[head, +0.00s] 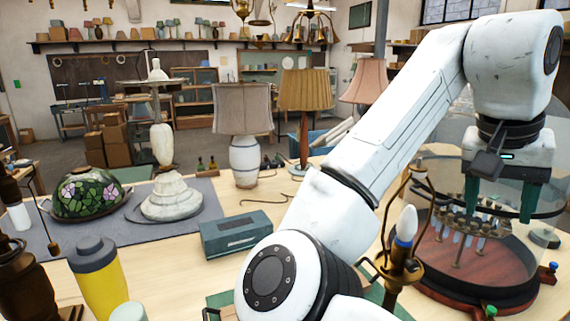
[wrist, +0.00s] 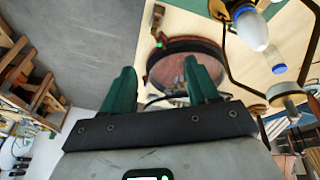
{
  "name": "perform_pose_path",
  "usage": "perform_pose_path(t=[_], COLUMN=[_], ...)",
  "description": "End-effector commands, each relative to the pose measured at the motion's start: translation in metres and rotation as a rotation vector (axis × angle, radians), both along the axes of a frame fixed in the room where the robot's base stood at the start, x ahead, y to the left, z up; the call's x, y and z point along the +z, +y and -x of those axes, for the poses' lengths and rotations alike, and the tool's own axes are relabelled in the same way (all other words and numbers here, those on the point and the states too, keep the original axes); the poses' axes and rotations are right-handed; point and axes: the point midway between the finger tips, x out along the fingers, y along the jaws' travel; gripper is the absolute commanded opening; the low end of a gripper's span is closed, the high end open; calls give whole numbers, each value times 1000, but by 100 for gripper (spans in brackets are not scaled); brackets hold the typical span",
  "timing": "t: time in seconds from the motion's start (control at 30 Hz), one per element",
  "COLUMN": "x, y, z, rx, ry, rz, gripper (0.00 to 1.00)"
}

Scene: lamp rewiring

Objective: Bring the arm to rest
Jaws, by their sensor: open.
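My white arm reaches from the bottom centre of the head view up to an elbow at the upper right, then down to my gripper (head: 503,205). Its two green fingers are spread apart with nothing held between them, and they point down. In the wrist view my gripper (wrist: 161,75) also shows its fingers wide apart. Beyond them lies a round reddish base (wrist: 172,68) with a dark rim. In the head view this base (head: 465,268) carries a clear glass cover and a cluster of small brass parts. The fingers overlap the glass; I cannot tell their exact distance.
A brass lamp arm with a white bulb (head: 406,224) stands close to my arm.

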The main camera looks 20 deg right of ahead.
Motion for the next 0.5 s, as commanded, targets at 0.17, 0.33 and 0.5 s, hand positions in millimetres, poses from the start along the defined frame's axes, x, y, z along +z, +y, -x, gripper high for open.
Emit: perform_pose_path(t=[0.17,0.33,0.5], x=[-42,-81,-124], y=[-17,-29,-35], z=[-10,-18,-24], rx=[25,92,195], ry=[0,0,6], rz=[148,264,351], gripper=[60,60,60])
